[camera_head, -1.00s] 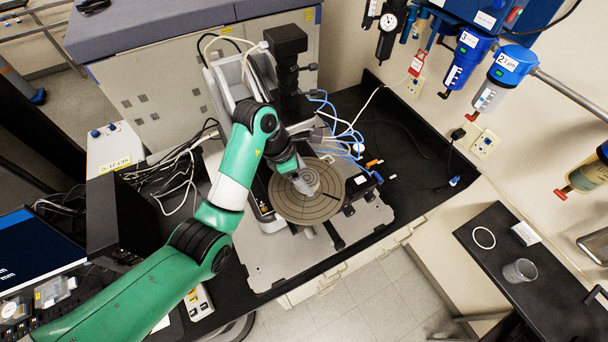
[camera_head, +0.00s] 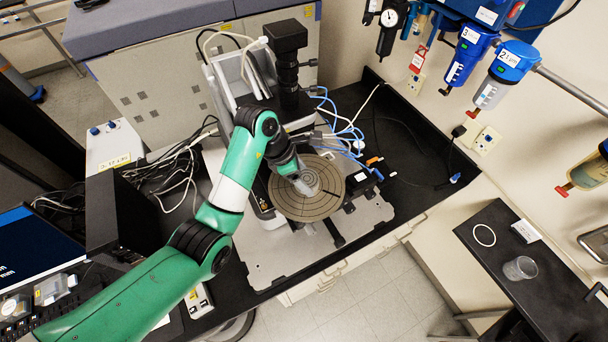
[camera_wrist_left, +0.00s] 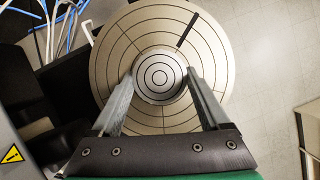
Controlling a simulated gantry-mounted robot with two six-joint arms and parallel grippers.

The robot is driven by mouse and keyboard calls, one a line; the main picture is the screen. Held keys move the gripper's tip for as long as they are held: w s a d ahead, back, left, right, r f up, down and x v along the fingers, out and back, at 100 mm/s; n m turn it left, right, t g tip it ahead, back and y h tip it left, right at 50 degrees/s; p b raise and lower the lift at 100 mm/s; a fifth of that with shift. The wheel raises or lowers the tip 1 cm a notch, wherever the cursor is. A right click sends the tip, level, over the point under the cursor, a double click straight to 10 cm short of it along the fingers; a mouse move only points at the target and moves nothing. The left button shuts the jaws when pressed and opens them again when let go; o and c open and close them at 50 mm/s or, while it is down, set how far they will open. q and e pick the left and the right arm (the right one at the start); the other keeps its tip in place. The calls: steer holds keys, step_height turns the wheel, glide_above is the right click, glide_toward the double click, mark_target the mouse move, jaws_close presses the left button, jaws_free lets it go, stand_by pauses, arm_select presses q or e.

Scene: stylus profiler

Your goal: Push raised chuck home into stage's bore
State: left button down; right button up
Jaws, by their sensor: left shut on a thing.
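The chuck (camera_wrist_left: 159,76) is a small round metal disc with dark concentric rings. It shows in the left wrist view at the middle of the stage's larger tan round plate (camera_wrist_left: 112,65), which has ring and spoke lines. In the head view the stage plate (camera_head: 285,205) lies on the instrument's grey base. My left gripper (camera_head: 306,186) reaches down over the plate's middle and largely hides the chuck there. In the left wrist view the gripper (camera_wrist_left: 160,80) has a finger on each side of the chuck and is shut on it. The chuck's underside and the bore are hidden. My right gripper is not in view.
A black camera column (camera_head: 288,60) stands just behind the stage. Blue tubes and white cables (camera_head: 340,130) run behind and right of it. The dark bench (camera_head: 400,150) is fairly clear to the right. A side table (camera_head: 510,240) holds a ring and a glass.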

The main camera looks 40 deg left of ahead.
mark_target(310, 177)
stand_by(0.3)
arm_select(q)
jaws_free()
step_height(310, 177, up, 3)
steer(key=p, duration=0.2)
steer(key=shift+p, duration=0.35)
steer(key=shift+r+b, duration=0.15)
steer(key=shift+b, duration=0.15)
steer(key=shift+r, duration=1.85)
